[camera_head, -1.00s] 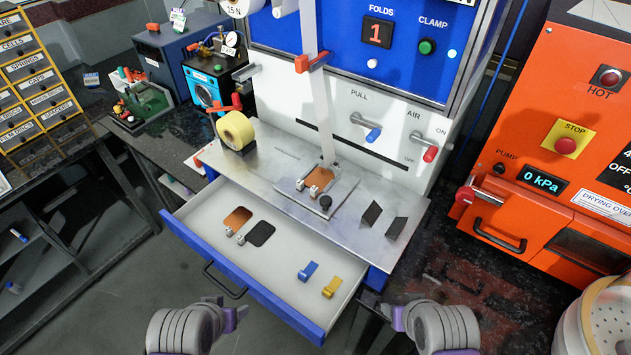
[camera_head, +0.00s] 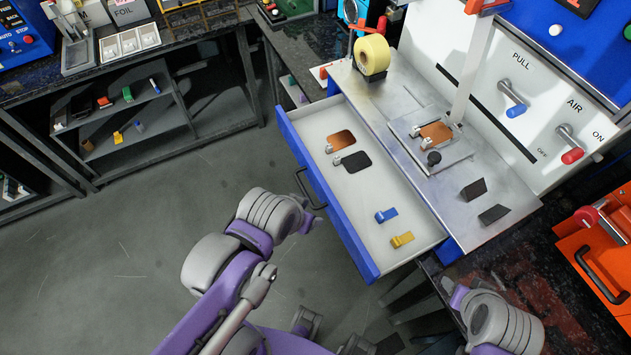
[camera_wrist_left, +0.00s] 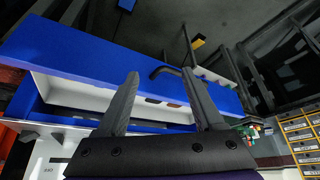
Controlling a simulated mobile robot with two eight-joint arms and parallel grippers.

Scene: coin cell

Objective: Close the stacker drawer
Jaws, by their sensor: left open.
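The stacker drawer (camera_head: 344,192) is pulled out, with a blue front and a pale interior. Its black handle (camera_head: 308,190) is on the front; it also shows in the left wrist view (camera_wrist_left: 165,71). My left gripper (camera_head: 312,221) is in front of the drawer front, just below the handle in the head view. In the left wrist view, my left gripper (camera_wrist_left: 160,74) has its two dark fingers apart and empty, facing the blue drawer front (camera_wrist_left: 90,55). Whether it touches the handle I cannot tell. My right gripper (camera_head: 450,288) is near the drawer's right end; its fingers are unclear.
The drawer holds copper (camera_head: 341,139) and black (camera_head: 357,162) pieces, a blue clip (camera_head: 386,215) and a yellow clip (camera_head: 402,239). A metal worktop (camera_head: 480,165) with a tape roll (camera_head: 373,55) lies behind. The floor left of the drawer is clear.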

